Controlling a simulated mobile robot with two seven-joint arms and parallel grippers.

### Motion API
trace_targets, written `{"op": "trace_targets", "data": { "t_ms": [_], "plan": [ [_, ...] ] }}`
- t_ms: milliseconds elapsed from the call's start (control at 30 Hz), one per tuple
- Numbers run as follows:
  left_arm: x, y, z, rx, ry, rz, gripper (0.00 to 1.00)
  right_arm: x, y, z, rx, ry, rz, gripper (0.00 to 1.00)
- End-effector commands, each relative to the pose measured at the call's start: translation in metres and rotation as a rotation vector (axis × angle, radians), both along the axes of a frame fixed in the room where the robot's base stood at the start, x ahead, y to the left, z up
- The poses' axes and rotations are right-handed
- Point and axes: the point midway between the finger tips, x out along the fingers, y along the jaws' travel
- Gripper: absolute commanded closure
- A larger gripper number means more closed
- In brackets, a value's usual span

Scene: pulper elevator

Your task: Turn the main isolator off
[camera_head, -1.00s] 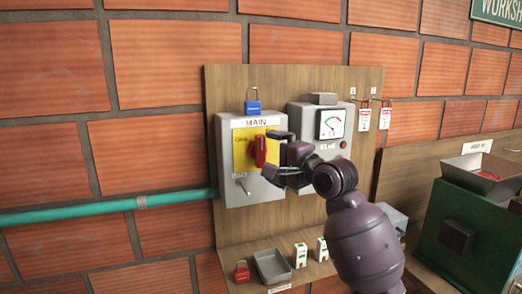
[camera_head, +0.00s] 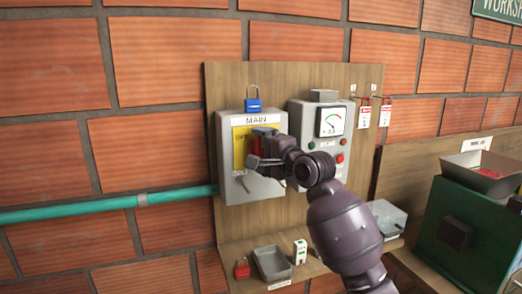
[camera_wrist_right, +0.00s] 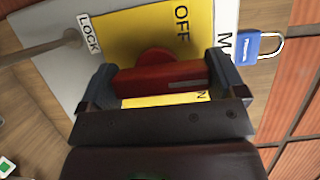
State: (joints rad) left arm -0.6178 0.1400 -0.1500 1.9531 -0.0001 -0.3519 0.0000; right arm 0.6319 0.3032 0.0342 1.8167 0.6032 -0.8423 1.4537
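My right gripper (camera_head: 259,147) is in front of the plate and hides most of the handle in the head view. In the wrist view the right gripper (camera_wrist_right: 165,85) is open, with one finger by each end of the handle; contact is unclear. My left gripper is not in view.
A blue padlock (camera_head: 253,106) hangs above the isolator. A meter box (camera_head: 303,117) with buttons stands close on the right. A shelf below holds a red padlock (camera_head: 241,268) and a grey tray (camera_head: 271,264).

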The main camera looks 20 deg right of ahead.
Motion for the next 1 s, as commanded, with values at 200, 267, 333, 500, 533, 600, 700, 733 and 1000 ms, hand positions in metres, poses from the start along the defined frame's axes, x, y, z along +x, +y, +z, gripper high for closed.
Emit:
{"op": "trace_targets", "data": {
  "t_ms": [200,267,333,500,533,600,700,733,1000],
  "plan": [
    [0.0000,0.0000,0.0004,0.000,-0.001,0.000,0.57,0.0000,-0.0002,-0.0003,-0.023,0.000,0.000,0.34],
    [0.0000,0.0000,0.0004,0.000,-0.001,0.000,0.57,-0.0001,-0.0004,-0.0003,-0.042,0.000,-0.001,0.34],
    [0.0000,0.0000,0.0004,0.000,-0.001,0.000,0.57,0.0000,-0.0003,-0.0001,-0.069,-0.002,-0.001,0.34],
    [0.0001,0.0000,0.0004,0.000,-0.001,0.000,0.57,0.0000,0.0003,-0.0002,-0.179,-0.005,0.000,0.34],
    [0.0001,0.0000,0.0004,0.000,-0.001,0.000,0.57,0.0000,0.0003,-0.0002,-0.204,-0.005,0.000,0.34],
    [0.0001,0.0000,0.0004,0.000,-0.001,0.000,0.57,0.0001,0.0005,0.0001,-0.264,-0.008,-0.001,0.34],
    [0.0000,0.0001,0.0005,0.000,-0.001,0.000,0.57,0.0000,0.0010,0.0000,-0.358,-0.012,-0.001,0.34],
    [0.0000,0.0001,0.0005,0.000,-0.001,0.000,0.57,0.0000,0.0010,-0.0003,-0.388,-0.012,0.000,0.34],
    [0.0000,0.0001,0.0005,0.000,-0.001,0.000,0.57,0.0000,0.0020,-0.0007,-0.644,-0.021,-0.001,0.34]
  ]
}}
